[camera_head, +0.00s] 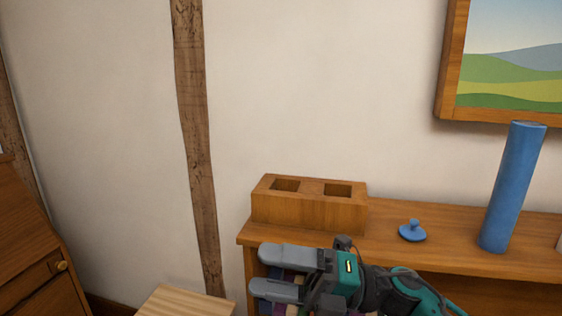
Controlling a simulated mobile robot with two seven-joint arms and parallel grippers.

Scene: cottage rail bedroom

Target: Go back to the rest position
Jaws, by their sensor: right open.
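My right gripper (272,274) shows at the bottom centre, in front of the wooden shelf unit (460,225). Its two grey fingers point left and stand apart with nothing between them. Behind the fingers are coloured items in the shelf's lower opening, partly hidden. My left gripper does not show in this view.
On the shelf top stand a wooden block with two square holes (310,211), a small blue knobbed lid (412,231) and a tall blue cylinder (513,186). A light wooden surface (185,302) is at lower left, a wooden cabinet (32,255) at far left. A framed picture (510,60) hangs above.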

